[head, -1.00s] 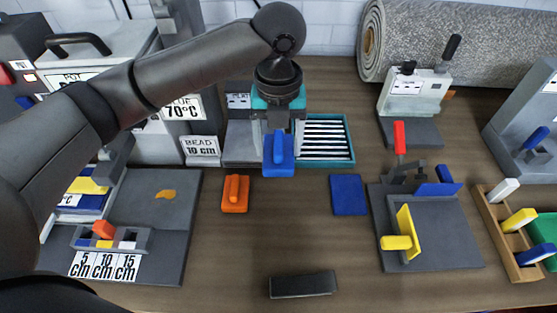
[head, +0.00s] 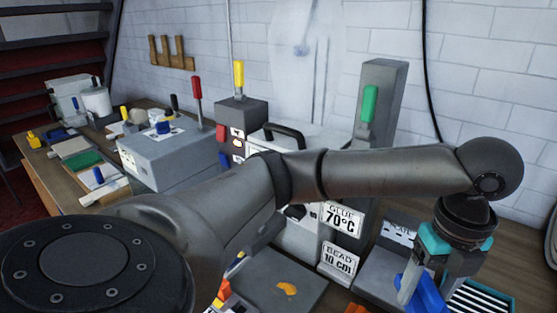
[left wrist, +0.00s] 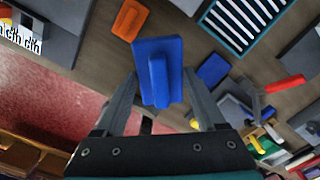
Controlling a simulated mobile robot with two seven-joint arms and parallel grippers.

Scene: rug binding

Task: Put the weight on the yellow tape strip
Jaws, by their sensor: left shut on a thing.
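A blue block with a raised handle (head: 432,294), which looks like a weight, is held by my left gripper (head: 422,288) at the lower right of the head view. In the left wrist view the same blue block (left wrist: 158,72) sits between the fingers of the gripper (left wrist: 164,108), above the bench. I cannot make out a yellow tape strip for certain; a small yellow piece (left wrist: 256,140) shows at the right of the left wrist view. My right gripper is not in view.
A slatted teal-framed tray (head: 482,300) is beside the left gripper, and the glue machine (head: 340,220) stands behind my arm. A blue flat pad (left wrist: 213,69) lies on the bench. A grey box with a red lever (head: 170,155) stands further left.

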